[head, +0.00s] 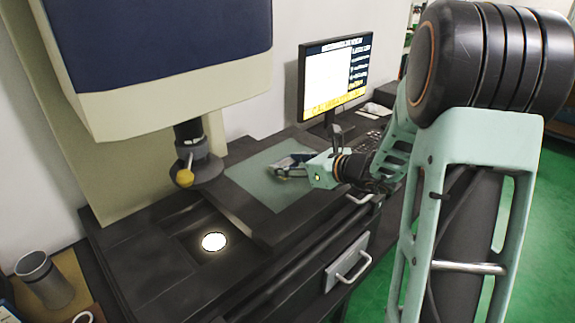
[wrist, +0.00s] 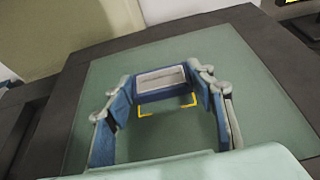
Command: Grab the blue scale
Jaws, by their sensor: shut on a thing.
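The blue scale (wrist: 160,93) shows in the wrist view as a small blue block with a pale rectangular panel on top. It lies across the space between the two fingertips of my gripper (wrist: 161,84), one finger at each side. My gripper is shut on it. In the head view my gripper (head: 292,167) is low over the green glass plate (head: 250,180), at the end of my arm. There the scale is small and mostly hidden by the fingers. I cannot tell whether it touches the plate.
Yellow corner marks (wrist: 166,109) show just in front of the scale. A large machine head (head: 160,60) with a lens and yellow knob overhangs the bench to the left. A lit round spot (head: 214,242) is nearer. A monitor (head: 335,78) stands behind. A grey cup (head: 45,278) is at left.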

